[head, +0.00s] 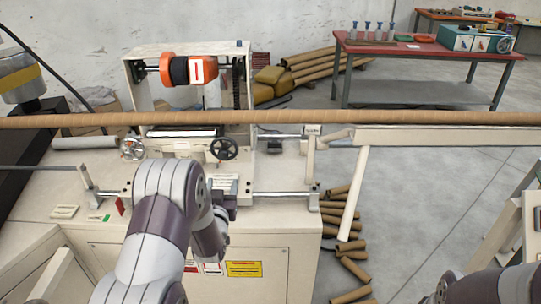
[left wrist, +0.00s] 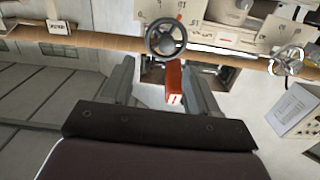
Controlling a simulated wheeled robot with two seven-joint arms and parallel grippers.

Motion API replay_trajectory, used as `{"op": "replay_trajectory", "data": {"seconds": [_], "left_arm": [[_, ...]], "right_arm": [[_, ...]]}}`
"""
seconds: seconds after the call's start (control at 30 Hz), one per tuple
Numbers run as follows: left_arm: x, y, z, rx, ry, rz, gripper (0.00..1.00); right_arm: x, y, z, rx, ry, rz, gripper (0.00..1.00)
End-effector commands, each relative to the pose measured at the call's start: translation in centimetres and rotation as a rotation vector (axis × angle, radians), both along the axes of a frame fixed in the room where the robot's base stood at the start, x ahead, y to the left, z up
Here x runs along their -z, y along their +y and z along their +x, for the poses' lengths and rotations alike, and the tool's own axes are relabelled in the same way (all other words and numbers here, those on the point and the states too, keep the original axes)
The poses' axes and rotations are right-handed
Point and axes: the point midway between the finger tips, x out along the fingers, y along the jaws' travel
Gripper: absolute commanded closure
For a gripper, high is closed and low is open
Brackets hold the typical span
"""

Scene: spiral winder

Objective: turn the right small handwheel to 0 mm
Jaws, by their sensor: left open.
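The right small handwheel (head: 224,149) is black with spokes and sits on the front of the winder's carriage. In the left wrist view the black handwheel (left wrist: 165,37) shows just beyond the fingertips, a little above the gap between them. A second, silver handwheel (head: 132,148) stands to its left; the left wrist view shows it at the right (left wrist: 290,55). My left gripper (left wrist: 160,75) is open, with nothing between its fingers, and is apart from the black wheel. In the head view my left arm hides most of this gripper. My right gripper is out of view; only part of its arm shows at bottom right.
A long brown tube (head: 290,119) runs across above the handwheels. Behind it stands a cream frame with an orange-black unit (head: 188,70). A cream support arm (head: 353,195) is to the right. Loose cardboard tubes (head: 350,248) lie on the floor. A red-topped table (head: 400,50) stands behind.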

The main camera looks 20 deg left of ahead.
Motion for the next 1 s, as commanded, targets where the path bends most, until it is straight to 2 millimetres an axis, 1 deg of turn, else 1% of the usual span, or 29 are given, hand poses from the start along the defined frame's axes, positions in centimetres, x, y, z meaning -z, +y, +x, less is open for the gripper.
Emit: {"op": "replay_trajectory", "data": {"seconds": [0.07, 0.17, 0.27, 0.4, 0.5, 0.6, 0.7, 0.8, 1.0], "left_arm": [[-0.7, 0.1, 0.2, -0.001, -0.034, 0.01, 0.4], [-1.0, 0.4, 1.3, 0.0, -0.042, 0.014, 0.4], [-1.1, 0.9, 3.5, 0.0, -0.041, 0.013, 0.4], [-1.1, 1.8, 7.0, 0.001, -0.041, 0.013, 0.4], [-1.0, 2.4, 9.1, 0.001, -0.04, 0.013, 0.4], [-1.0, 2.8, 10.7, 0.001, -0.039, 0.013, 0.4], [-0.9, 3.0, 11.7, 0.001, -0.038, 0.013, 0.4], [-0.9, 3.1, 12.1, 0.001, -0.038, 0.013, 0.4], [-0.8, 3.2, 12.3, 0.001, -0.038, 0.013, 0.4]], "right_arm": [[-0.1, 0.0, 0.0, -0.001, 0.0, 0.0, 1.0], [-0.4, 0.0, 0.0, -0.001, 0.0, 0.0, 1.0], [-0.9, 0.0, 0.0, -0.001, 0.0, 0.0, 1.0], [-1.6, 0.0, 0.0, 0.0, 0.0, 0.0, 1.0], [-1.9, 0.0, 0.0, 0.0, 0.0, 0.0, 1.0], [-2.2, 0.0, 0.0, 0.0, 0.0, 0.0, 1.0], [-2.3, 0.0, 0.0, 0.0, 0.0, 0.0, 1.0], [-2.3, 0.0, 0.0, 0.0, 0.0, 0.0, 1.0], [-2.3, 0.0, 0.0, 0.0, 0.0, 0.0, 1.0]]}}
